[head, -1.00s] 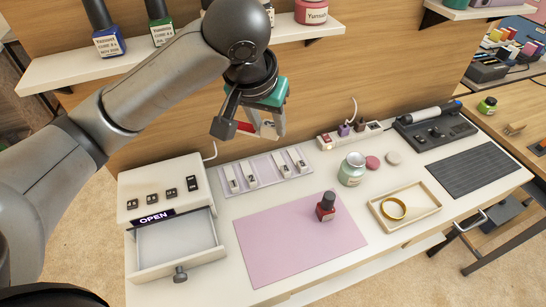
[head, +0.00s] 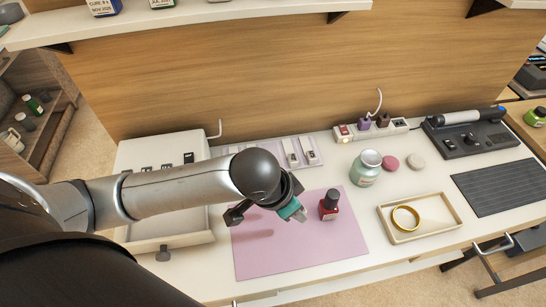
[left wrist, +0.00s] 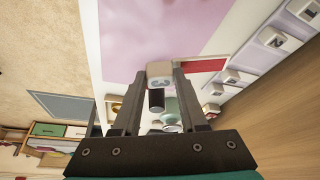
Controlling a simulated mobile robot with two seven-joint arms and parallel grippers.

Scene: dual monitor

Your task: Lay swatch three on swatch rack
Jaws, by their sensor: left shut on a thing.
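My left gripper (left wrist: 163,76) is shut on swatch three, a small piece with a white end block (left wrist: 159,70) and a flat red part (left wrist: 204,67) sticking out to one side in the left wrist view. I cannot read a number on it. The lavender swatch rack (head: 318,165) lies behind the mat, partly hidden by my arm. Its white numbered holders (left wrist: 275,41) show in the left wrist view. My right gripper is out of view.
The red bottle (head: 329,206) with a black cap stands on the pink mat (head: 335,255). A mint jar (head: 365,172), a tray (head: 440,232) with a gold ring and a power strip (head: 375,130) are to the right. An open drawer (head: 180,240) is at left.

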